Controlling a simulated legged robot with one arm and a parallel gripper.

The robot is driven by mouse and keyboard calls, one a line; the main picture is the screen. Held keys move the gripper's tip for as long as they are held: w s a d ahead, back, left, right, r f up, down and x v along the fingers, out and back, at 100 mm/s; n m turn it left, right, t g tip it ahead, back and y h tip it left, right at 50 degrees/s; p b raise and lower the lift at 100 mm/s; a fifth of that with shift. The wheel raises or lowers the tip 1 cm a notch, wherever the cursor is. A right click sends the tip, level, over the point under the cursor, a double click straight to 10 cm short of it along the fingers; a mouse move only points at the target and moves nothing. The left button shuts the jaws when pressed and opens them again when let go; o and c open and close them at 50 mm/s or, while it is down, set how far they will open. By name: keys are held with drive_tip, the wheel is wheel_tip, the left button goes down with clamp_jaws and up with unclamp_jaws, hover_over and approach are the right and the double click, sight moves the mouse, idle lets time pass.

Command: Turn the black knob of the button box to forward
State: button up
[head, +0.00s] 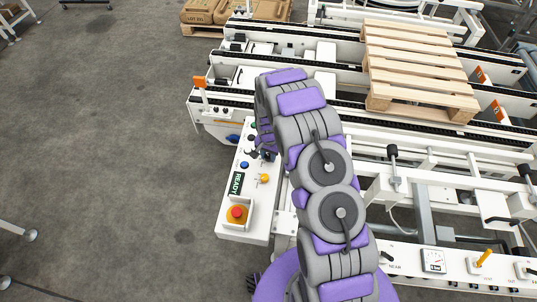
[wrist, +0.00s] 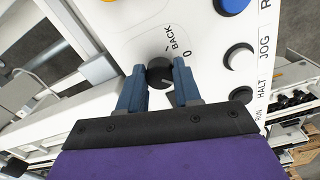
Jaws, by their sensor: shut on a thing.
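The black knob (wrist: 160,73) is on the white button box (wrist: 130,25), seen close in the wrist view. The markings "BACK" and "0" are printed beside it; a forward label is not visible, perhaps hidden by my gripper. My gripper (wrist: 160,77) has its two blue-grey fingers on either side of the knob, shut on it. In the head view the button box (head: 232,222) stands beside the conveyor, with a "READY" display and a red emergency button. There my gripper (head: 258,150) is at the box's far part, and my arm hides much of the area around it.
A wooden pallet (head: 415,62) rests on the conveyor at the upper right. Another panel with a yellow lever (head: 483,257) is at the lower right. The floor on the left is open.

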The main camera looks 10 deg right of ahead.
sight(268, 156)
idle(0.3)
drive_tip(key=o, duration=1)
drive_tip(key=shift+o, duration=0.2)
wheel_tip(268, 156, up, 17)
drive_tip(key=p, duration=0.2)
drive_tip(key=shift+r, duration=0.15)
drive_tip(key=shift+a, duration=0.1)
